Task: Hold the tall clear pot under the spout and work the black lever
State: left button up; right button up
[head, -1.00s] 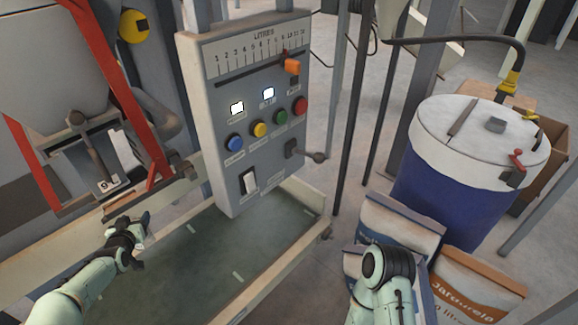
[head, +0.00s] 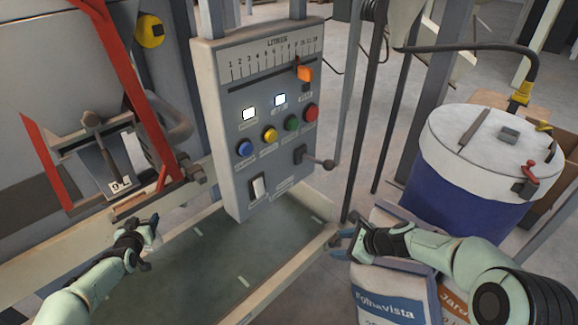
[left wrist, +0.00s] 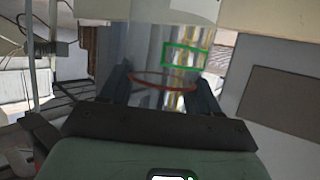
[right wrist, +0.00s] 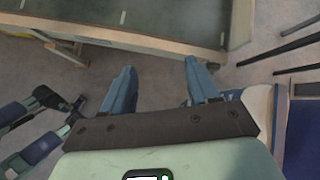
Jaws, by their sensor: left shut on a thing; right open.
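The tall clear pot (left wrist: 150,60) is between the fingers of my left gripper (left wrist: 165,92) in the left wrist view, with a red ring and a green outlined rectangle showing on or through it. In the head view my left gripper (head: 150,232) is below the grey spout (head: 105,165) in its red frame; the pot is hardly visible there. The black lever (head: 320,161) sticks out to the right from the lower right of the control panel (head: 262,130). My right gripper (head: 340,243) is open and empty, below the lever and apart from it; it also shows in the right wrist view (right wrist: 160,75).
The panel has coloured buttons, a white switch (head: 258,187) and an orange slider (head: 304,73). A blue drum (head: 455,190) and paper sacks (head: 390,300) stand at the right. A dark post (head: 363,120) rises right of the lever.

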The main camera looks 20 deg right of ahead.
notch_tip(320, 180, up, 11)
jog(key=w+d+m+t, duration=0.1)
jog(key=w+m+t, duration=0.1)
jog(key=t, duration=0.1)
jog(key=m+t+y, duration=0.2)
jog(key=t, duration=0.1)
send_near(333, 166)
jog(key=w, duration=0.2)
jog(key=x, duration=0.9)
jog(key=shift+a+f, duration=0.4)
jog(key=shift+a, duration=0.05)
jog(key=c, duration=0.8)
